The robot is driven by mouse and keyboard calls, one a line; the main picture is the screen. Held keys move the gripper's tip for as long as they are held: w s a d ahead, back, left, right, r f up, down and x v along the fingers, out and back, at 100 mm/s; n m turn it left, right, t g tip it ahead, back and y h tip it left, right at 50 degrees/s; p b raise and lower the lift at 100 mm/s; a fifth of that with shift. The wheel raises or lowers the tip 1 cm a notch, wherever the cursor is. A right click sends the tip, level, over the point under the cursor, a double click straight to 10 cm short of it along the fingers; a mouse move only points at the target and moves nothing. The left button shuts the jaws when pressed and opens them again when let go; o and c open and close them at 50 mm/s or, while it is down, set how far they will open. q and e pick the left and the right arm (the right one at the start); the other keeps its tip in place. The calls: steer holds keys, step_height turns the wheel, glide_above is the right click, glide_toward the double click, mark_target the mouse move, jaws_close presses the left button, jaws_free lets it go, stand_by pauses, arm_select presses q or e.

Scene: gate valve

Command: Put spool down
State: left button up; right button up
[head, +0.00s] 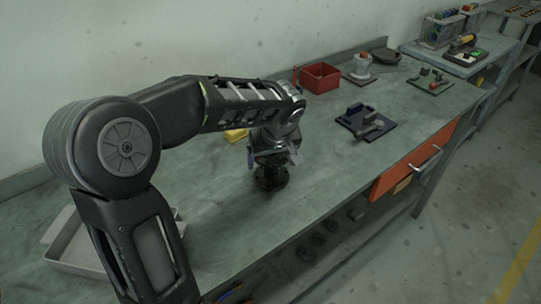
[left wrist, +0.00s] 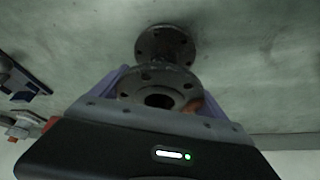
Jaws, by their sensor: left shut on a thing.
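The dark metal spool (head: 270,180) is upright under my left gripper (head: 273,158) at the middle of the bench. In the left wrist view my left gripper (left wrist: 160,82) has its two purple fingers on either side of the spool's near flange (left wrist: 158,80); it is shut on the spool. The spool's far flange (left wrist: 166,42), with bolt holes, is close to the bench surface. I cannot tell for sure whether it touches. The upper part of the spool is hidden by the gripper in the head view. My right gripper is not in view.
The green-grey workbench (head: 225,225) is clear around the spool. A grey tray (head: 62,245) is at the left, and a yellow object (head: 236,135) lies behind the gripper. A dark fixture (head: 366,122) and a red bin (head: 317,77) stand farther right. An orange drawer (head: 412,162) hangs open-fronted below.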

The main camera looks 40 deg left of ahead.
arm_select(q)
steer(key=o, duration=1.9)
steer(key=shift+f, duration=0.1)
steer(key=shift+o, duration=0.2)
steer(key=v, duration=1.2)
